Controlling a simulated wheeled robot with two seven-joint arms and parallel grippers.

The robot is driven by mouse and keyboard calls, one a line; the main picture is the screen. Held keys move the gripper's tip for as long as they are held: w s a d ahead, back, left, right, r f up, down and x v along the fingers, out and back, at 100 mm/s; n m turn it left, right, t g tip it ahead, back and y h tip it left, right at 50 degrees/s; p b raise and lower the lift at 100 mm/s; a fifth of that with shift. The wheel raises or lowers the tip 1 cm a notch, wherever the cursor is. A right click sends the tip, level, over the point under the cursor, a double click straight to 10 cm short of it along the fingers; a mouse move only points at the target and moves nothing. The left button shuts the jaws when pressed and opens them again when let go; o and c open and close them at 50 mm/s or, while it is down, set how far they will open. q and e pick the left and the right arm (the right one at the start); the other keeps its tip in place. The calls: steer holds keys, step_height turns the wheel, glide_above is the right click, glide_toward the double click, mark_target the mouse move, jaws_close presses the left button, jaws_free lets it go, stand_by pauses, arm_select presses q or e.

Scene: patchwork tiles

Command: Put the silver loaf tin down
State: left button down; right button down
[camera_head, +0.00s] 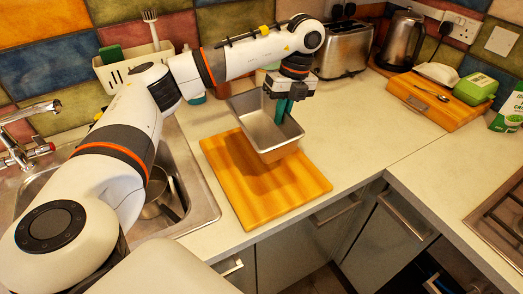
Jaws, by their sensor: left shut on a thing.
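The silver loaf tin (256,124) is an open rectangular metal pan in the middle of the head view. My left gripper (285,108), with green fingertips, is shut on its right-hand wall and points down. The tin appears over the back part of a wooden cutting board (251,191). A shadow shows on the board in front of it. I cannot tell for sure whether the tin touches the board. My right gripper is not in view.
A sink (200,213) with a pot (157,194) in it is at the left. A toaster (343,48) and a kettle (398,40) stand at the back. Another board (425,103) carries a green container (475,88). The counter (355,120) right of the tin is clear.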

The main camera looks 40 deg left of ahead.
arm_select(q)
steer(key=shift+w+a+r+n, duration=0.1)
steer(key=shift+r+n, duration=0.1)
steer(key=shift+n, duration=0.1)
steer(key=shift+g+p, duration=0.5)
step_height(320, 180, down, 10)
steer(key=shift+a+f+p, duration=0.1)
steer(key=shift+p, duration=0.85)
steer(key=c, duration=1.6)
jaws_free()
steer(key=shift+f, duration=0.1)
steer(key=shift+o, duration=0.2)
